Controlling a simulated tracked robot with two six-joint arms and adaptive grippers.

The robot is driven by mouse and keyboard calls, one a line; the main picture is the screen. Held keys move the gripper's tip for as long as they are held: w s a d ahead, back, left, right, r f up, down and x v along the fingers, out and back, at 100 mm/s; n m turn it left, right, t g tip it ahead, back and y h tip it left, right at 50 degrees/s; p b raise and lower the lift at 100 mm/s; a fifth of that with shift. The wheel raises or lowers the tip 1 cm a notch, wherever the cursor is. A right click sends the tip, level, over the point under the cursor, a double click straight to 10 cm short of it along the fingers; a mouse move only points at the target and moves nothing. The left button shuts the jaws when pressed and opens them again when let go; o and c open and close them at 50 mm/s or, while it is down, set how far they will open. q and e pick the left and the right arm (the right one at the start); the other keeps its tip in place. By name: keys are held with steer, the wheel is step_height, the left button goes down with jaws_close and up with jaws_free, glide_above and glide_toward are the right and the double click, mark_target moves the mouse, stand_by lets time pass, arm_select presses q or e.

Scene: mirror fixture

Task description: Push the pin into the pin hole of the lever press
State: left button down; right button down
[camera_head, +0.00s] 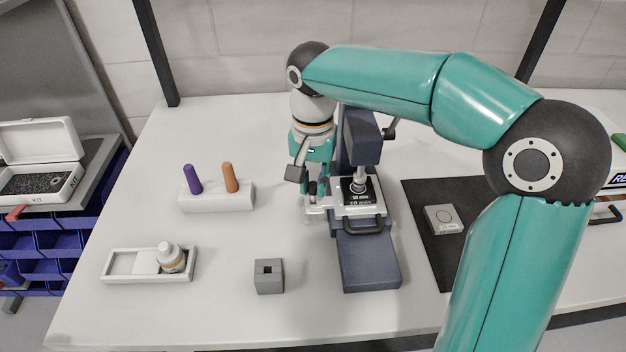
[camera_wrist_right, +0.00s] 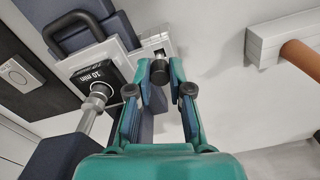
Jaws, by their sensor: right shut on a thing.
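The dark blue lever press (camera_head: 352,150) stands upright in the middle of the table. Its light metal plate (camera_head: 360,211) carries a dark handle and a black block marked "10 min" (camera_wrist_right: 93,76). My right gripper (camera_head: 316,190) reaches down at the left side of the press. In the right wrist view, its teal fingers (camera_wrist_right: 159,78) are shut on the pin (camera_wrist_right: 159,72), whose dark round head shows between the fingertips. The pin points toward a small metal housing (camera_wrist_right: 158,42) on the plate's side. The pin hole is hidden, so I cannot tell how deep the pin sits. My left gripper is out of view.
A white rack (camera_head: 217,197) with a purple and an orange peg stands left of the press. A white tray (camera_head: 121,278) with a bottle (camera_head: 171,258) and a grey holed block (camera_head: 269,278) are nearer. A grey box (camera_head: 443,219) lies on the black mat (camera_head: 418,205).

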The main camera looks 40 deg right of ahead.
steer(key=shift+f+b, duration=1)
steer(key=shift+f, duration=0.45)
steer(key=c, duration=1)
jaws_free()
step_height(320, 180, up, 11)
steer(key=shift+r, duration=0.45)
